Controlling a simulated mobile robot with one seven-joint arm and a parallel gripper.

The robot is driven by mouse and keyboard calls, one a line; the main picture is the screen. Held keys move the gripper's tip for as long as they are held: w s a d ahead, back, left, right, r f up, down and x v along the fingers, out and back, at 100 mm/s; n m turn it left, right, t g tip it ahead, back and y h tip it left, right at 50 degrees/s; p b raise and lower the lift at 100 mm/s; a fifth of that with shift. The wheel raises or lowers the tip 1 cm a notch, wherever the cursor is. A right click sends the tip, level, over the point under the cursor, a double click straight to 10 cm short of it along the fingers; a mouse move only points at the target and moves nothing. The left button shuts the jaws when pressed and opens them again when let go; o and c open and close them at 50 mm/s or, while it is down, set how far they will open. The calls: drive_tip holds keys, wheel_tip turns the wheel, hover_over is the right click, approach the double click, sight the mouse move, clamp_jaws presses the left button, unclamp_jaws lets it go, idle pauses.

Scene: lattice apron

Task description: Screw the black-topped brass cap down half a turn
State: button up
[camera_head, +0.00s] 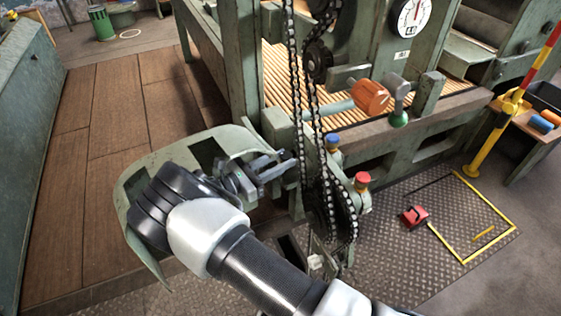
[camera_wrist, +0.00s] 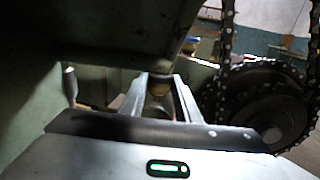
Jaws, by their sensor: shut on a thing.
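My gripper (camera_head: 284,163) reaches in from the left beside the green machine frame. In the wrist view its two fingers (camera_wrist: 160,92) stand either side of a small brass piece, which I take for the black-topped brass cap (camera_wrist: 159,88). The fingers appear shut on it. Its top is dark and shadowed, close under a dark green beam. In the head view I cannot make out this cap at the fingertips. A blue-topped cap (camera_head: 332,140) and a red-topped cap (camera_head: 362,179) sit to the right, apart from my gripper.
A chain (camera_head: 298,80) runs down to a sprocket (camera_head: 335,208) just right of my gripper; the sprocket also shows in the wrist view (camera_wrist: 262,105). A curved green guard (camera_head: 135,185) lies around my wrist. An orange handle (camera_head: 370,97) is above right. The wooden floor (camera_head: 110,120) at left is clear.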

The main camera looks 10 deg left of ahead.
drive_tip(key=o, duration=1)
drive_tip(key=shift+o, duration=0.2)
drive_tip(key=p+v, duration=0.1)
drive_tip(key=v, duration=1.1)
drive_tip(key=shift+p, duration=0.4)
